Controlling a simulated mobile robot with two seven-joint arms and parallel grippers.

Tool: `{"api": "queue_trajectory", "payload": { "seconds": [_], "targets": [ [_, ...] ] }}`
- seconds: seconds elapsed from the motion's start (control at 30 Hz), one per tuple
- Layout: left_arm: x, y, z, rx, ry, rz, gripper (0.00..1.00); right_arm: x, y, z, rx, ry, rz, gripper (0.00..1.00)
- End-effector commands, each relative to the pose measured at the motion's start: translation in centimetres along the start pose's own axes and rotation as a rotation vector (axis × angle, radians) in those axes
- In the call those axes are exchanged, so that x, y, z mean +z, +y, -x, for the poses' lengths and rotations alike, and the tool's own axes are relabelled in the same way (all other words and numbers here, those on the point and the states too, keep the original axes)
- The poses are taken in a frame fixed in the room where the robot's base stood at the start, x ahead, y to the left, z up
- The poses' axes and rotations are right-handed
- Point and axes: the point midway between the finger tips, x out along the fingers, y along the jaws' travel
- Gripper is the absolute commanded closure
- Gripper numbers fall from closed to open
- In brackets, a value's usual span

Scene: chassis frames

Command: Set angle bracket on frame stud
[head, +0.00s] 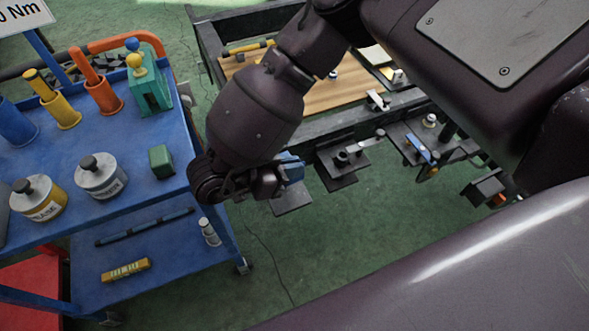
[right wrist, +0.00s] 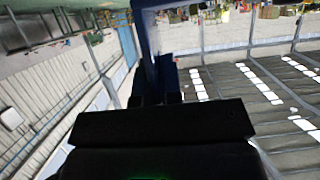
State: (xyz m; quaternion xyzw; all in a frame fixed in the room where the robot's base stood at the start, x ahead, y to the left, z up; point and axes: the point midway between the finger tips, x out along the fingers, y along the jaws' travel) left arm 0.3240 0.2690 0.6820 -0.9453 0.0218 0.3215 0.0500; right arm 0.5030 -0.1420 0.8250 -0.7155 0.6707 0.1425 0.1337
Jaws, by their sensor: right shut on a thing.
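My right gripper (head: 276,176) is at the left end of the row of dark plates, beside the blue cart. It is shut on a small blue piece (head: 292,167), which looks like the angle bracket. The blue piece stands between the fingers (right wrist: 158,98) in the right wrist view (right wrist: 163,70). A dark plate (head: 292,200) shows just below the gripper. A stud-like part (head: 343,157) stands on the plate to the right of it. The blue piece looks apart from that stud. My left gripper is not in view.
The dark chassis frame (head: 212,45) holds a wooden board (head: 300,88). More small parts sit on a plate farther right (head: 420,147). The blue cart (head: 130,190) carries tins, cups and a green block (head: 161,161). Green floor (head: 330,240) is open in front.

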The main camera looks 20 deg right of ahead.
Motion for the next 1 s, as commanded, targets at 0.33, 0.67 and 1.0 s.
{"api": "queue_trajectory", "payload": {
  "seconds": [0.33, 0.67, 1.0],
  "targets": [
    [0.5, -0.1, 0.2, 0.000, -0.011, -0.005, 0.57, -0.4, -0.1, -0.2, 0.029, 0.000, -0.013, 1.00],
    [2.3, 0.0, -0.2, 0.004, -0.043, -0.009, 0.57, 1.7, -0.1, -1.1, 0.030, 0.001, -0.006, 1.00],
    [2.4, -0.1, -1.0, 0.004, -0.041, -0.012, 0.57, 4.4, -0.1, -2.2, 0.029, 0.001, -0.010, 1.00]
  ]
}}
